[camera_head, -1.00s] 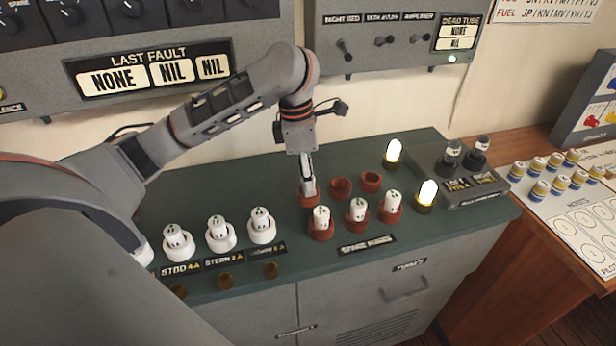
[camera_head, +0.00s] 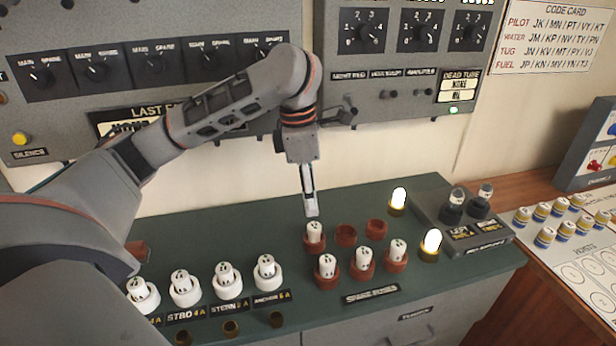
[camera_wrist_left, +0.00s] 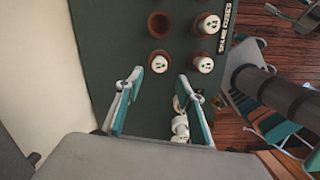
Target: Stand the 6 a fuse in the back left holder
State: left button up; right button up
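A white-topped fuse (camera_head: 314,230) stands upright in the back left red holder (camera_head: 314,246) of the spare fuses group. Its rating is too small to read, so I cannot tell from the frames whether it is the 6 A one. My left gripper (camera_head: 311,210) points down just above this fuse. In the left wrist view its two fingers (camera_wrist_left: 163,100) are spread with nothing between them. The same fuse (camera_wrist_left: 158,63) shows beyond the fingertips, apart from them. My right gripper is not in view.
The back middle (camera_head: 346,236) and back right (camera_head: 376,229) red holders are empty. Three front red holders (camera_head: 363,271) hold fuses. Several white holders with fuses (camera_head: 227,286) stand to the left. Two lit lamps (camera_head: 398,200) and a grey tester box (camera_head: 462,225) are at right.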

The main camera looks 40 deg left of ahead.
pick_arm(q)
notch_tip(320, 180, up, 3)
jog(key=shift+s+a+r+p, duration=0.1)
jog(key=shift+a+p, duration=0.05)
jog(key=shift+p, duration=0.15)
jog(key=shift+s, duration=0.1)
dwell(0.4)
